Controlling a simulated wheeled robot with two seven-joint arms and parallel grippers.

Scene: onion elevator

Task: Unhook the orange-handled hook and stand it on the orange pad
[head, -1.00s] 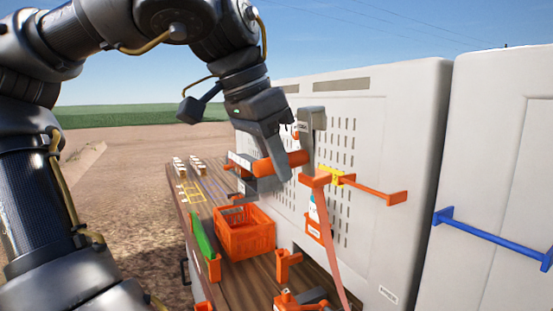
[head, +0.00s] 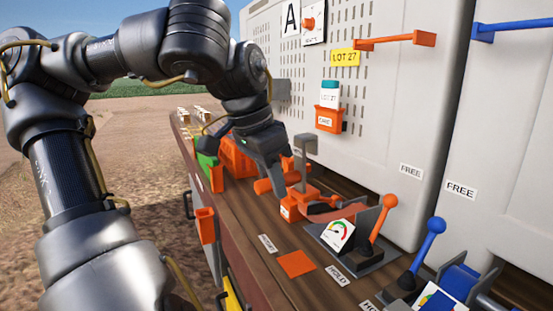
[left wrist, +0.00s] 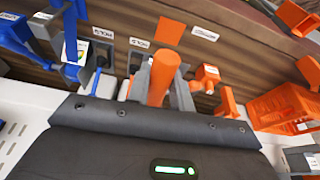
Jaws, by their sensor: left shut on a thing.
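My left gripper (head: 270,168) is shut on the orange cylindrical handle (head: 263,186) of the hook and holds it over the bench. In the left wrist view the handle (left wrist: 163,76) stands between the two fingers. A grey upright piece (head: 306,152) shows just right of the handle; I cannot tell how it joins the hook. The orange pad (head: 297,264) is a flat square near the bench's front edge, to the right of and nearer than the gripper; it also shows in the left wrist view (left wrist: 170,30). My right gripper is not in view.
An orange lever (head: 384,222) and gauge stand right of the gripper, with a blue lever (head: 430,240) beyond. An orange crate (head: 237,155) is behind the gripper. The white cabinet (head: 390,110) bounds the far side. The bench around the pad is clear.

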